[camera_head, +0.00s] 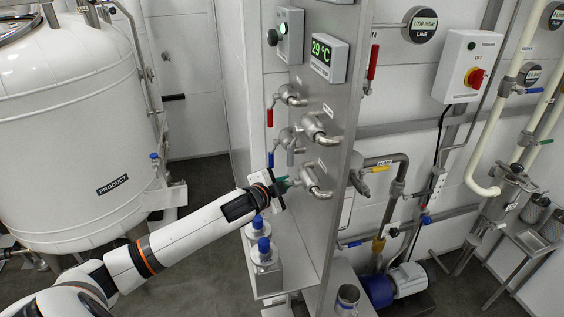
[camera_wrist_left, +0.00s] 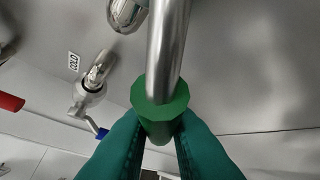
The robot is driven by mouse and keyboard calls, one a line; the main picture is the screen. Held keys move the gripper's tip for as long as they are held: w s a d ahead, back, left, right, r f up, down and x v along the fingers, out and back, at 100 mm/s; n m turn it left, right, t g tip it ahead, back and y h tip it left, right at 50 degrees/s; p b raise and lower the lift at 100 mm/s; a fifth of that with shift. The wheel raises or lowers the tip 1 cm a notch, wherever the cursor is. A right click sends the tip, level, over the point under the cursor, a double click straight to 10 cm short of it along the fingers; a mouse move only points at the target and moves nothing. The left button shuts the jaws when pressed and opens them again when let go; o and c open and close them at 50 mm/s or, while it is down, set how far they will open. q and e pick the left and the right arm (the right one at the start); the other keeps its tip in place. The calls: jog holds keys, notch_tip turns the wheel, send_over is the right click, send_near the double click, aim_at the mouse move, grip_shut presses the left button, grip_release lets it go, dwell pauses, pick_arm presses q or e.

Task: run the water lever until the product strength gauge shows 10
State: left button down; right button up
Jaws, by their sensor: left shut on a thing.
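My left gripper (camera_head: 285,185) reaches in from the left to the lowest valve (camera_head: 317,182) on the steel panel. In the left wrist view its teal fingers (camera_wrist_left: 160,150) are shut on a green handle (camera_wrist_left: 158,105) at the end of a bent metal rod (camera_wrist_left: 168,45). In the head view the gripper mostly hides this handle. I cannot read which label belongs to it. A blue-handled valve (camera_wrist_left: 90,95) beside a COLD label (camera_wrist_left: 73,61) stands to the left in the wrist view. I cannot make out a product strength gauge. My right gripper is not in view.
A red-handled valve (camera_head: 288,97) and a green 29 °C display (camera_head: 328,58) are higher on the panel. The PRODUCT tank (camera_head: 75,130) stands left. Blue-capped bottles (camera_head: 263,258) stand below my gripper. A LINE gauge (camera_head: 421,25) reads 1000 mbar.

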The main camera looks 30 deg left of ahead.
pick_arm(q)
jog(key=shift+s+d+f+n+g+p, duration=0.2)
jog(key=shift+d+n+g+p, duration=0.15)
jog(key=shift+g+p, duration=0.45)
jog(key=shift+s+d+f+n+h+p, duration=0.15)
jog(key=shift+f+n+h+p, duration=0.1)
jog(key=shift+f+h+p, duration=0.2)
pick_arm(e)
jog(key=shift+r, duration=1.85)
pick_arm(q)
jog(key=shift+r, duration=0.1)
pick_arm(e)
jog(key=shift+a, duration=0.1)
pick_arm(q)
jog(key=c, duration=1.4)
grip_release()
jog(key=shift+s, duration=0.1)
jog(key=b+v, duration=0.3)
jog(key=v, duration=0.8)
jog(key=shift+s+r, duration=0.2)
jog(key=shift+s, duration=0.15)
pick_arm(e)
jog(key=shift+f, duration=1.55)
